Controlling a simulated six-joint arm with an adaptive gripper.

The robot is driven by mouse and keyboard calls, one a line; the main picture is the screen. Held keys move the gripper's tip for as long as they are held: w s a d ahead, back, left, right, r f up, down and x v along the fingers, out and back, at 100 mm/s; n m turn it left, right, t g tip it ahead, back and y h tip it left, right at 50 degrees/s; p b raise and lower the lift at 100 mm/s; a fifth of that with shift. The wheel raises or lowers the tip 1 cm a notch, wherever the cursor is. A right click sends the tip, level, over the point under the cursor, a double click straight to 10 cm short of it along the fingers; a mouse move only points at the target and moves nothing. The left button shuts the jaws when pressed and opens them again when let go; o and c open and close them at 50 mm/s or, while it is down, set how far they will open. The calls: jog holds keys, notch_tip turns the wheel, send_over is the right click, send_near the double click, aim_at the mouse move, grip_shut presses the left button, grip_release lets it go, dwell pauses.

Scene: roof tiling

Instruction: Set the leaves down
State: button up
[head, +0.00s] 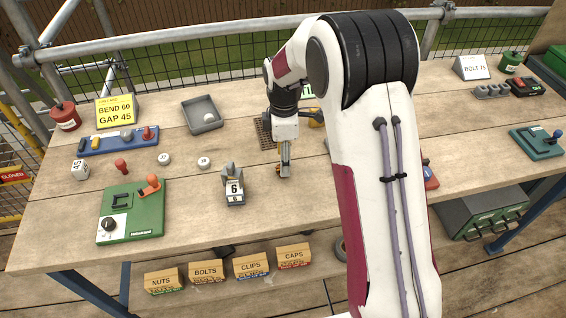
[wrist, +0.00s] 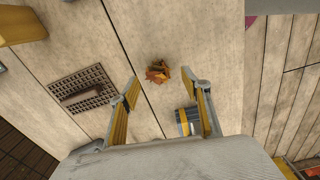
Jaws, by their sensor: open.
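A small clump of orange-brown leaves (wrist: 158,72) lies on the wooden bench top in the wrist view, just past my fingertips and roughly midway between them. In the head view the leaves (head: 279,170) show only as a small brown patch beside my gripper (head: 284,172). In the wrist view my gripper (wrist: 166,86) has its two yellow-lined fingers spread apart, with bare wood between them. Nothing is held. I cannot tell how high the fingertips are above the bench.
A dark grate (wrist: 82,92) is set in the bench left of my fingers. A grey stand marked 6 (head: 234,190) stands left of my gripper in the head view. A grey tray (head: 203,114) with a pale round item lies further back. Clear wood (head: 190,190) lies left of the stand.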

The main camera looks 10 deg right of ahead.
jog(key=shift+s+r, duration=0.1)
jog(key=shift+r, duration=1.55)
jog(key=shift+r, duration=0.1)
jog(key=shift+s+d+r, duration=0.1)
jog(key=shift+s+r, duration=0.15)
jog(key=shift+r, duration=0.25)
jog(key=s+d+r+m+t, duration=0.25)
jog(key=s+r+m, duration=0.55)
jog(key=s+r, duration=0.65)
jog(key=s+d+r+m+t, duration=0.1)
jog(key=s+m, duration=0.7)
jog(key=s, duration=0.8)
jog(key=shift+r+m+t, duration=0.4)
jog(key=shift+r+t, duration=0.35)
jog(key=shift+t, duration=0.3)
jog(key=shift+s, duration=0.1)
jog(key=shift+c, duration=0.4)
